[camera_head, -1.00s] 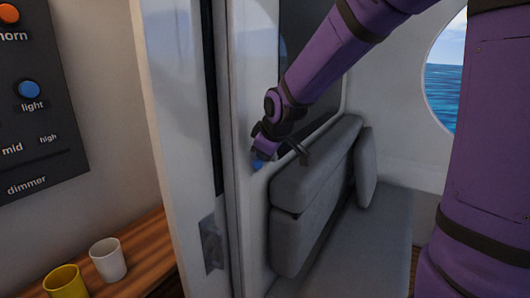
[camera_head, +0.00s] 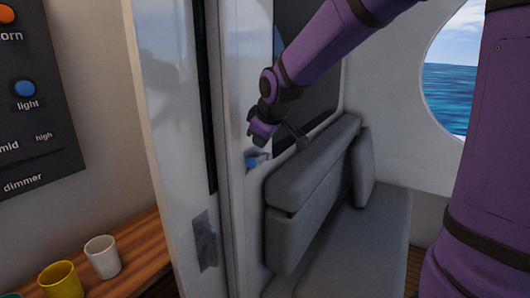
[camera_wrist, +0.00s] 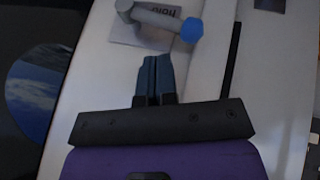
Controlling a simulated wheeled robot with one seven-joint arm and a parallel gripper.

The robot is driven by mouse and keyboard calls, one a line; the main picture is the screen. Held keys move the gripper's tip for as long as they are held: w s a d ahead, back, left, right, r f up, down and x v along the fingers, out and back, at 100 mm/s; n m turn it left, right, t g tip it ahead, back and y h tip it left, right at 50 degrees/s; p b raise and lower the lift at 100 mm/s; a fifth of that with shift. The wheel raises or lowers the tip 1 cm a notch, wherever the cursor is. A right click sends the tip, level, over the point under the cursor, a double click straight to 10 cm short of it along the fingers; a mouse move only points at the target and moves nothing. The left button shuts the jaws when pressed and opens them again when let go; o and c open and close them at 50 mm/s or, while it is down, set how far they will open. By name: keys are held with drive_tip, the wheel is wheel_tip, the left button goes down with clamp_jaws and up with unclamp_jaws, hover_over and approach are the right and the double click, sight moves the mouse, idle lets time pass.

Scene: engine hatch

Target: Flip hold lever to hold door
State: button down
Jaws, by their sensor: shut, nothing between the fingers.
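The hold lever (camera_wrist: 160,20) is a grey bar with a blue knob at its right end, at the top of the wrist view. It lies over a small plate printed "HOLD" on the white wall. In the head view its blue knob (camera_head: 252,163) shows beside the grey seat back. My gripper (camera_wrist: 154,60) is shut and empty, its fingertips pointing at the lever from just below it in the wrist view. I see a gap in the picture between tips and knob. In the head view my gripper (camera_head: 254,142) is just above the knob. A white door panel (camera_head: 172,110) stands left of it.
A grey cushioned seat (camera_head: 310,195) is right of the lever, close under my arm. A wooden shelf (camera_head: 145,245) with a white cup (camera_head: 103,258) and a yellow cup (camera_head: 60,281) is at lower left. A switch panel (camera_head: 35,110) hangs above it.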

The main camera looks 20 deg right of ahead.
drive_tip(key=s+a+r, duration=0.3)
drive_tip(key=s+r, duration=0.2)
drive_tip(key=s, duration=0.2)
drive_tip(key=shift+s, duration=0.25)
drive_tip(key=shift+r, duration=0.1)
drive_tip(key=s+d+m, duration=0.2)
drive_tip(key=s+m, duration=0.2)
drive_tip(key=s, duration=0.6)
drive_tip(key=s+d+m+g, duration=0.1)
drive_tip(key=s+d+m, duration=0.2)
drive_tip(key=s, duration=0.8)
drive_tip(key=shift+s+d+f+m+g, duration=0.2)
drive_tip(key=shift+d+f+m+g, duration=0.1)
drive_tip(key=shift+f+m, duration=0.15)
